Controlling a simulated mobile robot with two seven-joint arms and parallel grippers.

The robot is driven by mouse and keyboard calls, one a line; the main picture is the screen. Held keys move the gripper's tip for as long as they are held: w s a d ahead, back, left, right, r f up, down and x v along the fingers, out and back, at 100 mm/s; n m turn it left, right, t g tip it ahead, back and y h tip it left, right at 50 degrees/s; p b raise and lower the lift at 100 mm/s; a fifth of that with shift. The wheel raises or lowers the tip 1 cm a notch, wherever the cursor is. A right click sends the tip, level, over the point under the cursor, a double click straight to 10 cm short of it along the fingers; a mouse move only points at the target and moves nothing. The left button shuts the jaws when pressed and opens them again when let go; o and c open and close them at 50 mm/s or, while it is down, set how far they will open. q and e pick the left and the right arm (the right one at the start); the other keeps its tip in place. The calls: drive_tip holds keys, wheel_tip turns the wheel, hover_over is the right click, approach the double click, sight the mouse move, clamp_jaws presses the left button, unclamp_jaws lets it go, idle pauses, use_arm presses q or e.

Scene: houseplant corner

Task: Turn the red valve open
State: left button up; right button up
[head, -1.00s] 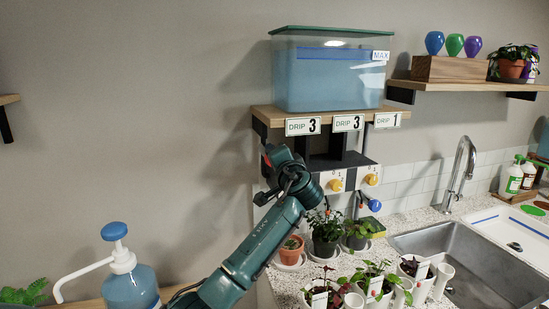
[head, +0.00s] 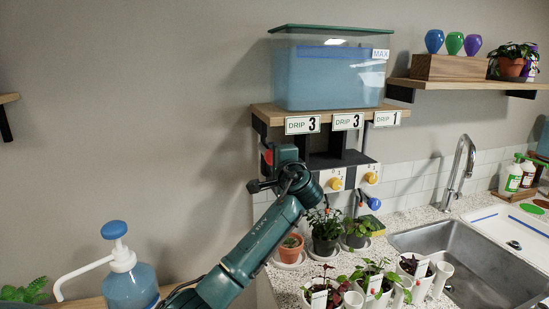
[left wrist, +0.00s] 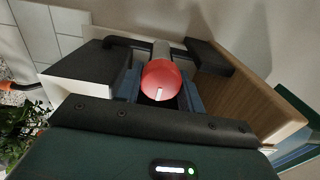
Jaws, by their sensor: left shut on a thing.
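The red valve (left wrist: 162,76) is a round red knob with a white mark, seen close up in the left wrist view. My left gripper (left wrist: 160,92) is shut on it, with one finger on each side of the knob. In the head view, my left gripper (head: 285,155) is up at the left end of the dark panel under the tank shelf. Only a small red part of the valve (head: 267,157) shows there; my gripper and wrist hide the rest. My right gripper is in neither view.
A water tank (head: 330,80) stands on the wooden shelf above, over DRIP labels. Two yellow knobs (head: 336,184) (head: 371,178) sit right of my wrist. Potted plants (head: 326,232) stand below, near the sink (head: 470,275). A pump bottle (head: 130,285) is at lower left.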

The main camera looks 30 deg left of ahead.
use_arm(q)
drive_tip(key=shift+f, duration=0.1)
drive_tip(key=o, duration=1)
drive_tip(key=shift+c, duration=0.2)
drive_tip(key=b+v, duration=0.3)
drive_tip(key=v, duration=1)
drive_tip(key=shift+s, duration=0.1)
